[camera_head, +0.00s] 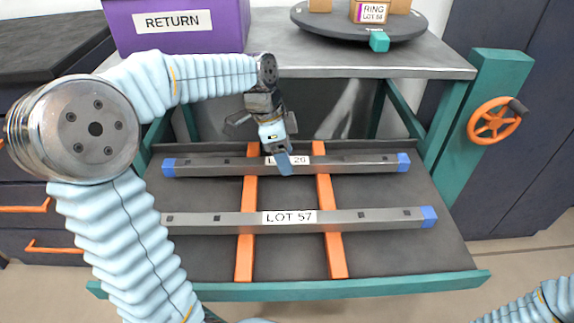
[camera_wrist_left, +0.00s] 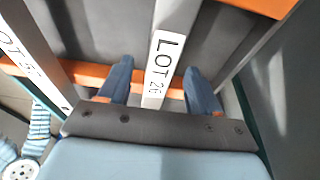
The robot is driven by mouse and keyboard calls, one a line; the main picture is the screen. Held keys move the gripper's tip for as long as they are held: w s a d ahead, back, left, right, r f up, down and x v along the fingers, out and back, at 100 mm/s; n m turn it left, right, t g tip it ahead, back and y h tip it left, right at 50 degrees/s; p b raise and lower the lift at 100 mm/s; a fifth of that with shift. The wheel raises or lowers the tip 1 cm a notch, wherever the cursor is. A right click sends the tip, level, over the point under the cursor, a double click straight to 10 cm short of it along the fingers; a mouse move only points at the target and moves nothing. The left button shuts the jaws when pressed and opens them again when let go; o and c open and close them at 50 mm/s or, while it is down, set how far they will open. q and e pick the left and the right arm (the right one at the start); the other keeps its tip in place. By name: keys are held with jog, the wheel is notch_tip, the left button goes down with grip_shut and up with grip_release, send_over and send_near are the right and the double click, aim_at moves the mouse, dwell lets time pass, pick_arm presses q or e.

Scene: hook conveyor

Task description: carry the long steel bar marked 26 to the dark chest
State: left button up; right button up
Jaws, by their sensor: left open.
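The long steel bar marked LOT 26 (camera_head: 345,165) lies level across two orange rails on the back part of a low shelf and has blue ends. My left gripper (camera_head: 284,166) is over its middle and partly hides its label. In the left wrist view the bar (camera_wrist_left: 174,35) runs between the two open blue fingers (camera_wrist_left: 159,68), with a gap visible on either side. Whether the fingers reach below its top is hard to tell. The dark chest (camera_head: 48,42), with a black top and orange handles, stands at the left, partly behind my left arm. My right gripper is out of view.
A second bar marked LOT 57 (camera_head: 375,217) lies parallel, nearer the front. A steel table (camera_head: 350,62) overhangs the back, bearing a purple RETURN box (camera_head: 215,38) and a dark turntable (camera_head: 340,30). A teal post with an orange handwheel (camera_head: 494,120) stands at the right.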

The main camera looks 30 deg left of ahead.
pick_arm(q)
jog(key=shift+f, duration=0.3)
grip_shut()
jog(key=shift+r, duration=0.15)
dwell(1.1)
